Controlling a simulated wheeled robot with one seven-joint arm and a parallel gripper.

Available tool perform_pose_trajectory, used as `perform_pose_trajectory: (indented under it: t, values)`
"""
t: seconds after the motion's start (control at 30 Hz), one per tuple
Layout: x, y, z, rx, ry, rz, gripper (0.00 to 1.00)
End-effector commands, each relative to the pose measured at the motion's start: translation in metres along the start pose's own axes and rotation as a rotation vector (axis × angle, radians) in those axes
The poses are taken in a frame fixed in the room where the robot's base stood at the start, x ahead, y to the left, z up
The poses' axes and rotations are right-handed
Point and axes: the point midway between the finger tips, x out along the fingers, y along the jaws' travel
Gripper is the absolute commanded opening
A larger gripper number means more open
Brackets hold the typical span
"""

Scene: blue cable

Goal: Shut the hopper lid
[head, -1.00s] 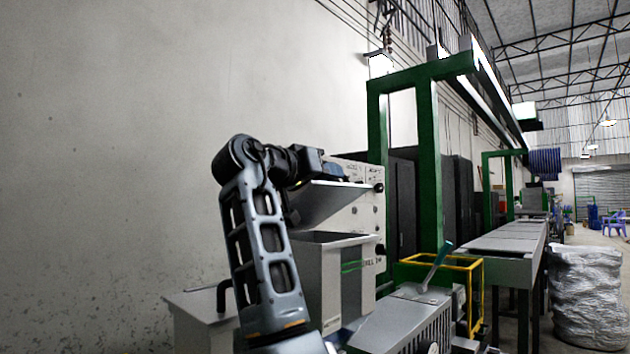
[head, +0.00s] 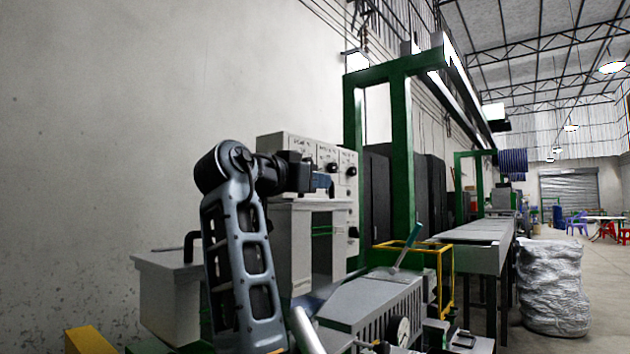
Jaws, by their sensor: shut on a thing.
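The grey hopper (head: 301,250) stands in front of the control cabinet, right of my forearm. Its lid (head: 318,204) shows as a thin, nearly level pale edge along the hopper's top; no opening shows beneath it from this angle. My gripper (head: 326,182) is just above the lid, pointing right. It is shut on the lid, though the exact place of the grip is too small and dark to make out. My arm hides the hopper's left side.
A control cabinet (head: 308,150) with black knobs stands close behind my gripper. A grey machine (head: 372,300) with a green-handled lever and a yellow rail (head: 446,262) is at front right. A pale box (head: 168,290) stands left of my arm.

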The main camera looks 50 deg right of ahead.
Motion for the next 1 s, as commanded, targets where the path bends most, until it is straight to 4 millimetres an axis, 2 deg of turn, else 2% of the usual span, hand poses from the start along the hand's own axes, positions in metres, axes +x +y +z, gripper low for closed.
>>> perform_pose_trajectory:
  t: [0.33, 0.37, 0.57, 0.83, 1.0]
  values:
    - [-0.002, -0.002, 0.005, -0.008, -0.005, -0.003, 0.00]
    - [-0.001, -0.002, 0.005, -0.008, -0.005, -0.003, 0.20]
    - [-0.001, -0.001, 0.004, -0.005, -0.004, 0.000, 0.38]
    - [0.000, 0.000, 0.000, -0.002, -0.002, 0.001, 0.38]
    - [-0.001, -0.002, -0.019, -0.001, -0.002, 0.000, 0.38]
